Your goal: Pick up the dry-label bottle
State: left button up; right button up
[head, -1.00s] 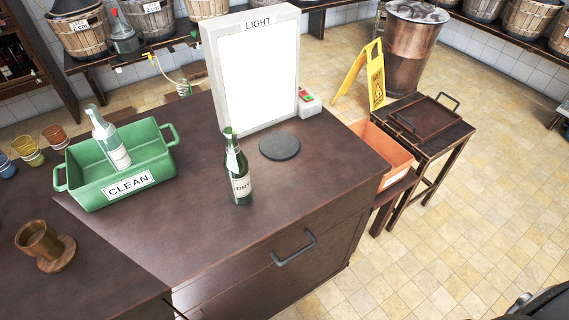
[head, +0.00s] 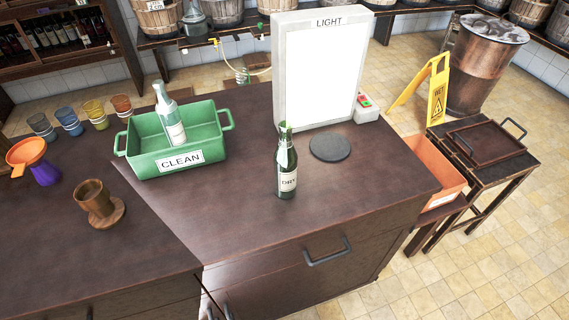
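The dry-label bottle (head: 286,168) is dark green with a pale label reading DRY. It stands upright on the dark brown counter (head: 240,220), in front of the light panel and left of a round dark disc. Neither of my grippers shows in the head view.
A green CLEAN bin (head: 150,158) holds a clear bottle (head: 170,118). The LIGHT panel (head: 317,75) stands behind the dark disc (head: 330,147). A wooden cup (head: 97,203), an orange funnel (head: 27,152) and small colored cups stand left. An orange crate (head: 435,172) is beyond the right edge.

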aim_at(286, 156)
jog(key=k+j, duration=0.15)
jog(key=k, duration=0.3)
jog(key=k+j, duration=0.1)
jog(key=k, duration=0.35)
